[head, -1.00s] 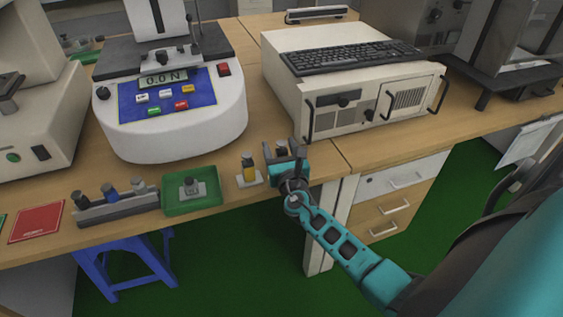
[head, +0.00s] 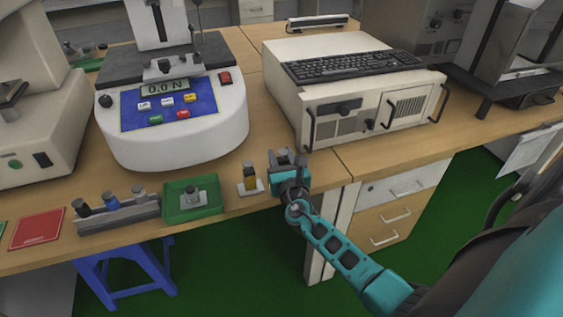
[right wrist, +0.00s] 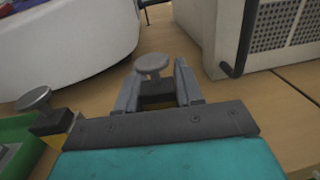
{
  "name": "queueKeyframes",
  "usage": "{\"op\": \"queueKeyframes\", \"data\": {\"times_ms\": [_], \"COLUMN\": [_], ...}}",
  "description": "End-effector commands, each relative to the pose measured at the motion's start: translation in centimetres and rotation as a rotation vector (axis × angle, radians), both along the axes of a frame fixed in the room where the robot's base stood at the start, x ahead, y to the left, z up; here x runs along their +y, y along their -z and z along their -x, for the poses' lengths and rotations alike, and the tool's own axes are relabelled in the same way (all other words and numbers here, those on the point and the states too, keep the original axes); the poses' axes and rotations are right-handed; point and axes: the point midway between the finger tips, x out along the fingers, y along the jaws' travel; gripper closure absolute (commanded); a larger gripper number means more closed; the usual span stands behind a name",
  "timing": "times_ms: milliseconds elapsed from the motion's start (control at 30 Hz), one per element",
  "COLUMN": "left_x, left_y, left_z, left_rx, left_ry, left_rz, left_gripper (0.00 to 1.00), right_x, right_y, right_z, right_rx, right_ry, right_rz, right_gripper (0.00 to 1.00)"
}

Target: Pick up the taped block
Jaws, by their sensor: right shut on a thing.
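My right gripper (head: 284,160) is at the front part of the bench, just right of a yellow block. In the right wrist view its jaws (right wrist: 158,92) are shut on a block with a round grey cap (right wrist: 152,64), which I take to be the taped block. Its dark side shows between the fingers; most of its body and any tape are hidden. A similar yellow block (head: 250,179) with a dark upper part and grey cap stands on a small white plate, apart from the gripper. Its cap (right wrist: 33,98) also shows in the right wrist view. My left gripper is not in view.
Left of the blocks are a green tray (head: 176,205) with a small part, a grey rack (head: 140,210) with coloured pieces and a red card (head: 38,229). Behind stand a force tester (head: 190,140) reading 0.0 N and a beige computer case (head: 345,85) with a keyboard.

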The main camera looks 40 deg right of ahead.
Motion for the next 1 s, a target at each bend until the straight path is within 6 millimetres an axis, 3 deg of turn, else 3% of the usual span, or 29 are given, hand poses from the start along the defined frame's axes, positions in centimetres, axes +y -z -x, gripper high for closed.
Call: {"op": "queueKeyframes", "data": {"times_ms": [367,567,633,700,1000], "left_x": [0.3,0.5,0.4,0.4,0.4], "left_y": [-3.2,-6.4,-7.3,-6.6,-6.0], "left_z": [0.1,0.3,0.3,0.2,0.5], "left_rx": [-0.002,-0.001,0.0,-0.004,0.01], "left_ry": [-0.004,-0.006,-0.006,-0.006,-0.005], "left_rz": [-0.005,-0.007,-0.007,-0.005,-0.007], "left_gripper": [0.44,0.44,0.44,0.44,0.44], "right_x": [0.0,0.0,0.0,0.2,-0.1], "right_y": [-3.6,-7.4,-10.0,-9.8,-13.3], "right_z": [0.0,-0.1,0.0,-0.1,0.0], "right_rx": [-0.003,-0.004,-0.009,-0.003,-0.009], "right_ry": [0.0,0.001,0.003,0.003,0.004], "right_rz": [0.001,-0.001,-0.007,-0.012,-0.003], "right_gripper": [1.0,1.0,1.0,1.0,1.0]}}
